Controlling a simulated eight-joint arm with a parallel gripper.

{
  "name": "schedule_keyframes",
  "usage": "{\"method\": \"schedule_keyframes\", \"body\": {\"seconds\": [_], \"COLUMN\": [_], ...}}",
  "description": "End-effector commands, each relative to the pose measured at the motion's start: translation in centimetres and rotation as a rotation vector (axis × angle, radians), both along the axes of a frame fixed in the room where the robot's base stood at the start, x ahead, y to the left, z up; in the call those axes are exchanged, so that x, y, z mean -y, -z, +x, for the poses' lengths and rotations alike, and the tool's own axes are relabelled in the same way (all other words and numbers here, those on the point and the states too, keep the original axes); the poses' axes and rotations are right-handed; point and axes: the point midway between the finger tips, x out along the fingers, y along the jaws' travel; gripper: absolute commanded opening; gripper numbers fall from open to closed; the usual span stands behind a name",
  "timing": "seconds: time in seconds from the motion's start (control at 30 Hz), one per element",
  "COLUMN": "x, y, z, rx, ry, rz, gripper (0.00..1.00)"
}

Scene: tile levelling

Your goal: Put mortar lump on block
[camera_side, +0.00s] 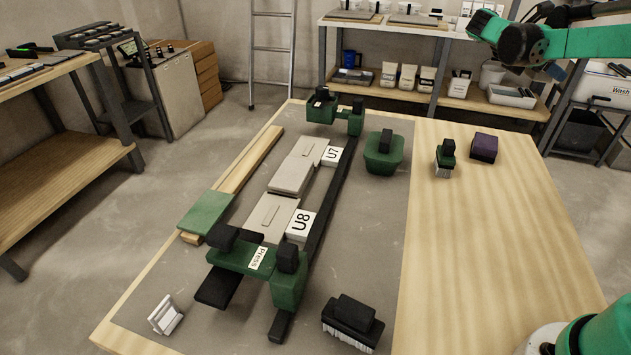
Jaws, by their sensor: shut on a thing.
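My gripper is not visible; only arm parts of mine show at the upper right and the lower right corner. I cannot make out a mortar lump for certain. Two grey slabs lie in line on the bench, the far one (293,172) beside a white block marked U7 (331,156), the near one (262,215) beside a white block marked U8 (300,224). Which thing is the task's block is unclear. A green tub with a black grip (384,158) stands right of the rail.
A green press frame (262,270) stands at the near end, another green frame (335,116) at the far end, joined by a black rail (330,200). Brushes (352,323) (445,160), a purple block (484,147) and a white stand (166,315) lie around.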

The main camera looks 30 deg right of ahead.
Motion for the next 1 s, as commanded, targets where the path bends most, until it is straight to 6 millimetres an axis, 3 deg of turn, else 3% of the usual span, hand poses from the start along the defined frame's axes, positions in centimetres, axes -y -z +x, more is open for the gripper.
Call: {"method": "schedule_keyframes", "body": {"seconds": [0.1, 0.2, 0.3, 0.37, 0.8, 1.0], "x": [2.0, 2.9, 3.3, 3.3, 3.3, 3.3], "y": [-1.1, -1.7, -1.0, 0.1, 12.2, 14.3], "z": [3.5, 5.4, 6.3, 6.5, 6.4, 6.4], "rx": [0.001, -0.001, -0.001, -0.001, -0.002, -0.001], "ry": [-0.145, -0.234, -0.275, -0.282, -0.280, -0.278], "rz": [-0.004, -0.011, -0.015, -0.016, -0.017, -0.016], "gripper": [0.10, 0.10, 0.10, 0.10, 0.10, 0.10]}}
